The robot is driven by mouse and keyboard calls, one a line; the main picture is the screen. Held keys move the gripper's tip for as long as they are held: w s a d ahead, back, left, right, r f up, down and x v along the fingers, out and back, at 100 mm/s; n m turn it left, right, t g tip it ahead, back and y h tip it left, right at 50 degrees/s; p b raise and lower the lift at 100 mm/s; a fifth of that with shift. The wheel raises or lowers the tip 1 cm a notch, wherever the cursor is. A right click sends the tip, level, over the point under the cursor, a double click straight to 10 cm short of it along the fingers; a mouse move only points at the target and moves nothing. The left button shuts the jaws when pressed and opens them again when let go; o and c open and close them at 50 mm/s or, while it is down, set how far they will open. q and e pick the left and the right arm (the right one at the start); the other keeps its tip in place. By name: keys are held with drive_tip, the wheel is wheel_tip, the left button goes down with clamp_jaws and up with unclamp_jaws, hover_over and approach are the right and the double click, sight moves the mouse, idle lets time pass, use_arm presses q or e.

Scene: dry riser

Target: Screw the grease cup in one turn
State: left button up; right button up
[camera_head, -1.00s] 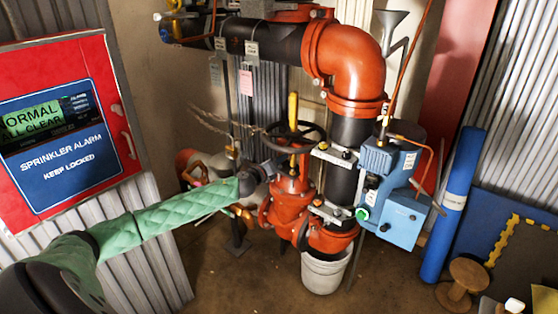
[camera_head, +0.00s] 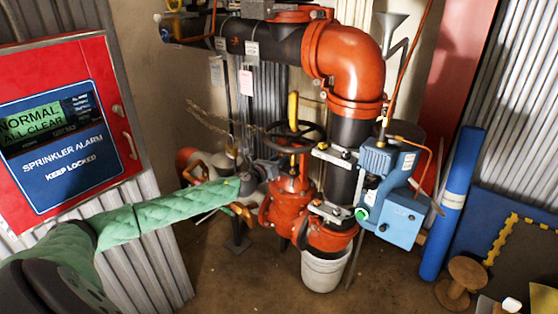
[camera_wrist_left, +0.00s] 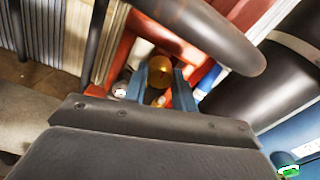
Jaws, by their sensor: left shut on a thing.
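The brass grease cup (camera_wrist_left: 160,66) shows in the left wrist view as a small round golden piece between my two blue fingertips, in front of red metalwork. My left gripper (camera_wrist_left: 160,80) is shut on it. In the head view my left gripper (camera_head: 271,169) is dark and small at the end of the green-sleeved arm, against the red valve body (camera_head: 291,197) below the handwheel. The grease cup cannot be made out there. How far it is threaded in cannot be seen. My right gripper is not in view.
The black handwheel (camera_head: 294,137) and yellow stem (camera_head: 293,108) are just above the gripper. A blue box (camera_head: 400,218) is to the right. A grey bucket (camera_head: 326,269) stands below. The red alarm cabinet (camera_head: 68,130) is at the left, above my arm.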

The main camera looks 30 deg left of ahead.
use_arm(q)
drive_tip(key=o, duration=1)
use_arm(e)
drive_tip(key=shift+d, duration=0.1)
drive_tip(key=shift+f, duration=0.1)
use_arm(q)
drive_tip(key=s+b, duration=0.2)
drive_tip(key=s, duration=0.5)
drive_tip(key=shift+s+a, duration=0.35)
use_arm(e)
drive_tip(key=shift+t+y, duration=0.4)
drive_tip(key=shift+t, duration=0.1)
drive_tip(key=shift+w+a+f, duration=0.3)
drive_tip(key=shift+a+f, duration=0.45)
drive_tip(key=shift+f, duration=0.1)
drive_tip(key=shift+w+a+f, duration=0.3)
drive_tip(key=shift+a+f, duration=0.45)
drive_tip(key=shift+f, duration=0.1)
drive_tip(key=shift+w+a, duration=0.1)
